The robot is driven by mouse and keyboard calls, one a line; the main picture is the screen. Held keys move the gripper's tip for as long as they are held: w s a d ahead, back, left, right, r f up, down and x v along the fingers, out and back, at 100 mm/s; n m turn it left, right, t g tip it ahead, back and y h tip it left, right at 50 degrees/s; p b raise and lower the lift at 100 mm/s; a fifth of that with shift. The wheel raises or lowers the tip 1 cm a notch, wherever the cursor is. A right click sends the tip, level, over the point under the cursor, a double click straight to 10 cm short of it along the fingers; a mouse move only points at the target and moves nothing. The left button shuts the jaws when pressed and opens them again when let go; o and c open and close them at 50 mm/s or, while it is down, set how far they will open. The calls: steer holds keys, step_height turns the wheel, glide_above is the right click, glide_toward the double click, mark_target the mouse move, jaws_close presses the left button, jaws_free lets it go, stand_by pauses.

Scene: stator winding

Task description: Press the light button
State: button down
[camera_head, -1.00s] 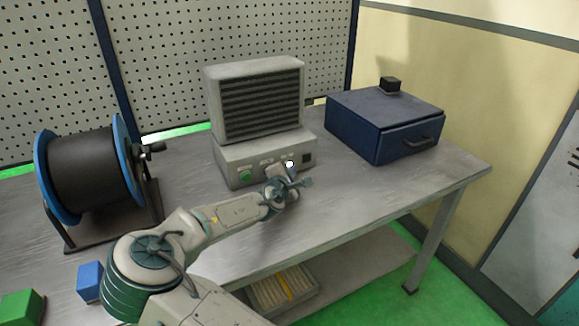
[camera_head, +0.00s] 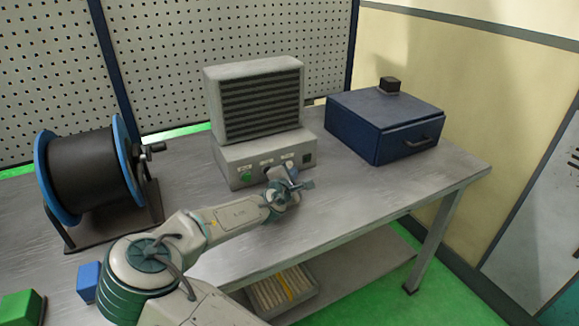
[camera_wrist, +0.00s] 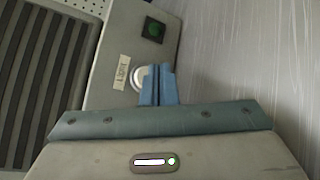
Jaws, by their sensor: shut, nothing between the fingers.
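A grey control box (camera_head: 228,165) with a louvred unit (camera_head: 255,100) on top stands on the table. Its front has a green button (camera_head: 246,177) at left. In the wrist view, a round white button (camera_wrist: 137,78) sits beside a label that reads like "LIGHT" (camera_wrist: 122,72). My gripper's blue fingers (camera_wrist: 160,72) are together and empty, at the right edge of this button and partly covering it. I cannot tell whether they touch it. In the head view my gripper (camera_head: 287,170) is at the box's front right and hides that button.
A dark square socket or switch with a green centre (camera_wrist: 153,30) is on the same panel. A cable spool (camera_head: 90,170) stands at left, a blue drawer box (camera_head: 380,125) at right. Blue (camera_head: 88,283) and green (camera_head: 20,306) blocks lie front left.

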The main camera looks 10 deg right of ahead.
steer(key=shift+s, duration=0.15)
steer(key=shift+s+d+p, duration=0.1)
steer(key=shift+s+d, duration=0.2)
steer(key=shift+s, duration=0.6)
steer(key=shift+s+d+p, duration=0.15)
steer(key=shift+s+d, duration=0.2)
steer(key=shift+s, duration=0.6)
steer(key=shift+s+d+p, duration=0.1)
steer(key=shift+s+d, duration=0.2)
steer(key=shift+s, duration=0.6)
